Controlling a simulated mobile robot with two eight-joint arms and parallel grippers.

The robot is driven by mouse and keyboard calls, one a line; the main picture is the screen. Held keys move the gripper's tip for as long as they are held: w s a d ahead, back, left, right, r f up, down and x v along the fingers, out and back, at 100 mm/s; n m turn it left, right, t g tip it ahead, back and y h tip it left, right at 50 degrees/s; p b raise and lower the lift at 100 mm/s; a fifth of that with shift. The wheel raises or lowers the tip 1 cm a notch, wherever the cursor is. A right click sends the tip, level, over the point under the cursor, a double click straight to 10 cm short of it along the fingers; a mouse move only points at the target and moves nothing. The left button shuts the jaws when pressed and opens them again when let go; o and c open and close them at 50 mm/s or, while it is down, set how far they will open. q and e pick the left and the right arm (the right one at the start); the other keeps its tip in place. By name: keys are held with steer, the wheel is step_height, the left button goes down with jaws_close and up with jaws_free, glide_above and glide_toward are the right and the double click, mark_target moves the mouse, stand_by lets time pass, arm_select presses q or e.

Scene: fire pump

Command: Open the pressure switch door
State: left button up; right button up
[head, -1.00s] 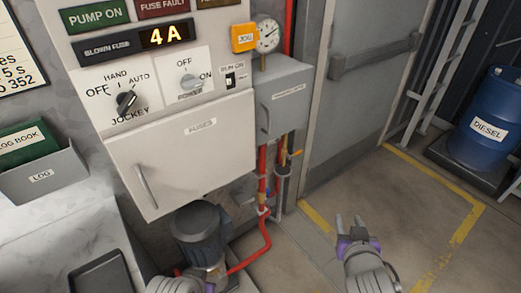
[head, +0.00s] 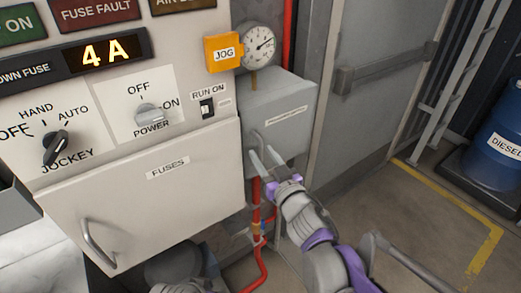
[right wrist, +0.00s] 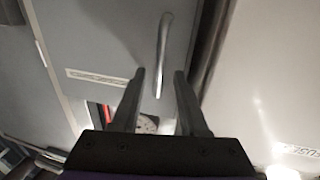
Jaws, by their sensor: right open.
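The pressure switch box (head: 283,108) is a grey cabinet below the gauge, and its door is shut. Its label is too small to read. A vertical bar handle (right wrist: 163,55) on the grey door shows in the right wrist view. My right gripper (head: 264,151) is at the lower left part of this door, with its fingers pointing at it. In the right wrist view, my right gripper (right wrist: 160,75) is open, and the handle's lower end appears between the fingertips. I cannot tell whether they touch it. My left gripper's fingers are not in view.
The white fuses door (head: 160,200) with its own handle is close on the left. The orange JOG box (head: 223,53) and pressure gauge (head: 258,47) sit above. Red pipes (head: 257,205) run below. A grey door (head: 375,80) and open floor lie to the right.

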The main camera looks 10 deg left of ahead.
steer(key=shift+x, duration=1.2)
jaws_close()
stand_by(0.6)
